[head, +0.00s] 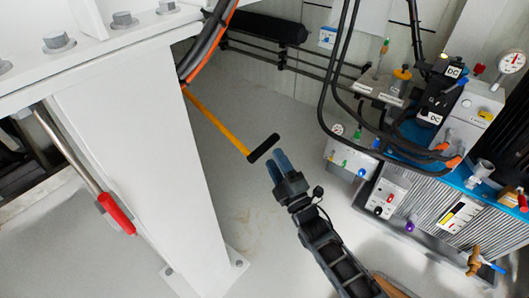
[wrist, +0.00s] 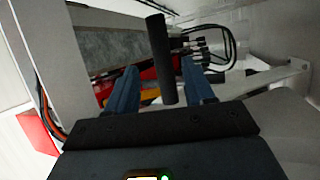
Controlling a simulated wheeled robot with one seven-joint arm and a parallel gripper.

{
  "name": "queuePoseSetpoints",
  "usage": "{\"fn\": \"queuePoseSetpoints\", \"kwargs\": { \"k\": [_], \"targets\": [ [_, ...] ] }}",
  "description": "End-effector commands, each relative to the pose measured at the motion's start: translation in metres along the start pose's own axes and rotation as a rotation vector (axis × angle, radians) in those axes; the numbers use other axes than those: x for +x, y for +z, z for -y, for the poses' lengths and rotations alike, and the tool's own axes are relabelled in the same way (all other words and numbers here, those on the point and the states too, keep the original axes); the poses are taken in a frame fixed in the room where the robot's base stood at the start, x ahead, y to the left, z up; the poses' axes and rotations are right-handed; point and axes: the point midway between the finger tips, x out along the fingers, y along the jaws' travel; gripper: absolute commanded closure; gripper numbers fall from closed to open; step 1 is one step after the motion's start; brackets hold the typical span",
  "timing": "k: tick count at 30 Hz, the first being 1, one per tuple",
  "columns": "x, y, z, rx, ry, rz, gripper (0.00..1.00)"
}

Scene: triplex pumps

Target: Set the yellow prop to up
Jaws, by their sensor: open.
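The yellow prop (head: 215,122) is a thin yellow bar slanting from behind the white column down to a black crosswise grip (head: 263,148). My gripper (head: 277,161) has its blue fingers just below and right of the grip, pointing at it. In the wrist view the black grip (wrist: 160,58) stands lengthwise in the gap between the two blue fingers of my gripper (wrist: 160,88), with space on both sides. The gripper is open and holds nothing. A bit of the yellow bar (wrist: 150,95) shows behind the grip. The prop's upper end is hidden.
A white column (head: 150,150) with a bolted top stands at left, with a red-handled lever (head: 117,213) beside it. Black and orange cables hang near the bar's upper end. A hydraulic unit (head: 430,190) with hoses, knobs and gauges fills the right. Open floor lies between.

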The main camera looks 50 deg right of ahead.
Motion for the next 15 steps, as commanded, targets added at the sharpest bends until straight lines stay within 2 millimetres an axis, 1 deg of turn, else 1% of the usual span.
{"fn": "queuePoseSetpoints", "kwargs": {
  "k": [1,5,15],
  "targets": [
    [0.004,0.004,0.005,-0.015,0.006,0.002,0.47],
    [0.015,0.006,0.005,-0.029,0.012,0.002,0.47],
    [0.065,0.006,0.004,-0.027,0.011,0.001,0.47]
  ]
}}
